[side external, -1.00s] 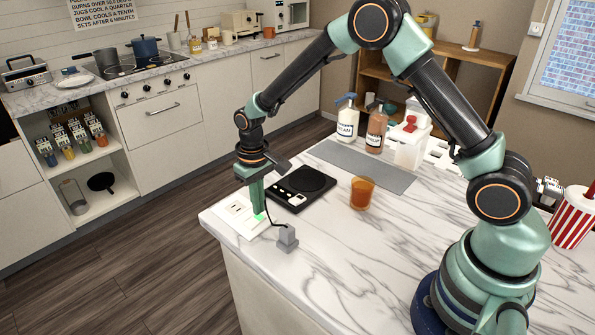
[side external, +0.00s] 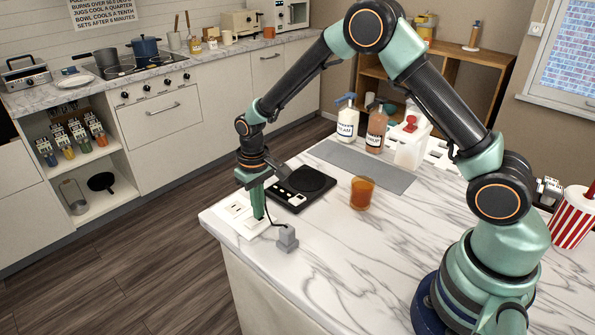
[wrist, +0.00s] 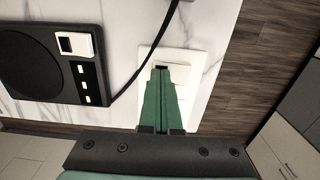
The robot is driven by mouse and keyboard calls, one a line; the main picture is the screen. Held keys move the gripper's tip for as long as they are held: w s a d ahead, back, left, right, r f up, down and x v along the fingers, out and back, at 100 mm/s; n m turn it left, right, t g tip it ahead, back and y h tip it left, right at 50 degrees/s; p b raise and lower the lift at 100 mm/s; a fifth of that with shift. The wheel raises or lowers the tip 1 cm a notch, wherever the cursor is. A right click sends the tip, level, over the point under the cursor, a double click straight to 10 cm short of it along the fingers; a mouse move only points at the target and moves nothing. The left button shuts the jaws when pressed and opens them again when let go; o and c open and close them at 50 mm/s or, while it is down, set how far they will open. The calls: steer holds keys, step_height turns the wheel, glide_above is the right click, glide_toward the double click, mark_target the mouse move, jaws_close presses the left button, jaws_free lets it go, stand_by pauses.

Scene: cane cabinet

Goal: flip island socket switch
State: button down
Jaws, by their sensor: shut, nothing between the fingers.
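The white island socket (side external: 241,217) lies on the marble counter near its left corner, and it also shows in the wrist view (wrist: 203,66). My gripper (side external: 260,216) points down with its tips at the socket's near part, close to or touching it. In the wrist view my gripper (wrist: 161,70) is shut and empty, its green fingers together over the socket plate. The fingers hide part of the plate, so the switch and its position cannot be made out.
A black hot plate (side external: 302,187) with a cable sits just right of my gripper. A grey plug (side external: 287,238) stands on the counter in front. An amber glass (side external: 362,193) and bottles (side external: 347,124) are farther right and back.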

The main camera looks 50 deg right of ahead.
steer(key=shift+r, duration=3.5)
steer(key=s+d+r+t, duration=0.3)
steer(key=s+r, duration=0.4)
steer(key=r, duration=0.5)
steer(key=s+d+r+t, duration=0.2)
steer(key=s+d+r, duration=0.1)
steer(key=s, duration=0.7)
steer(key=shift+s+r+t, duration=0.3)
steer(key=shift+r, duration=0.3)
